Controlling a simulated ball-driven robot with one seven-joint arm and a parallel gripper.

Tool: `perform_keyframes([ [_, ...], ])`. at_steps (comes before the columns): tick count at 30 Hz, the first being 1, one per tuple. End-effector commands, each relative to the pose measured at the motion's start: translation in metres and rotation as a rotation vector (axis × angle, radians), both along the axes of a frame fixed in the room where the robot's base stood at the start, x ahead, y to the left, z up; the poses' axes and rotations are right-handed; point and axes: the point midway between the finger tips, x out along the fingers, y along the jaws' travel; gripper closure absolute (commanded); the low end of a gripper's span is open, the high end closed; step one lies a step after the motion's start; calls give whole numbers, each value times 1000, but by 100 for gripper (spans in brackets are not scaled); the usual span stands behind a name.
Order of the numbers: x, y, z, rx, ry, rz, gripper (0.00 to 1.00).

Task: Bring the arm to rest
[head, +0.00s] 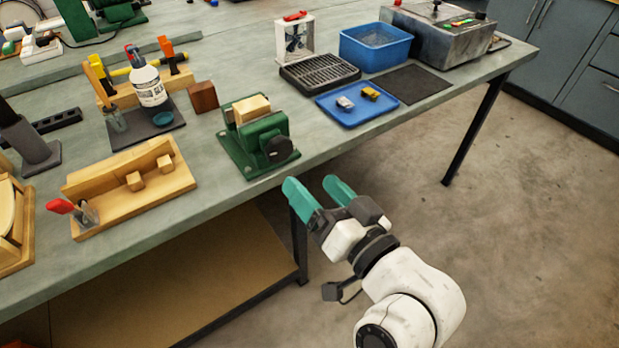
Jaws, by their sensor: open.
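My gripper (318,193) has two teal fingers. They stand apart with nothing between them. It is in front of the bench's near edge, over the floor, just below and to the right of the green vise (258,140). My white arm comes up from the bottom right of the picture. The fingers point up and left toward the bench (222,181) and seem clear of it, though the exact gap cannot be told.
A wooden fixture (130,187) and a bottle (149,86) stand left of the vise. A blue tray (345,116) with two small parts, a blue bin (376,46) and a grey machine (438,32) are at the right. The floor (535,220) at right is clear.

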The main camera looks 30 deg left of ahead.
Motion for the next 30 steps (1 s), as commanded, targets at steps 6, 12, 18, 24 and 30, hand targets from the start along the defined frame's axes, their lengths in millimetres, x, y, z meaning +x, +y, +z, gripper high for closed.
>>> perform_keyframes([
  [6,0,0,0,0,0,0,21],
  [12,0,0,0,0,0,0,21],
  [18,5,-17,-10,-52,18,-33,21],
  [24,14,-110,-67,-321,141,-182,21],
  [30,-17,-232,-126,-634,357,-345,21],
])
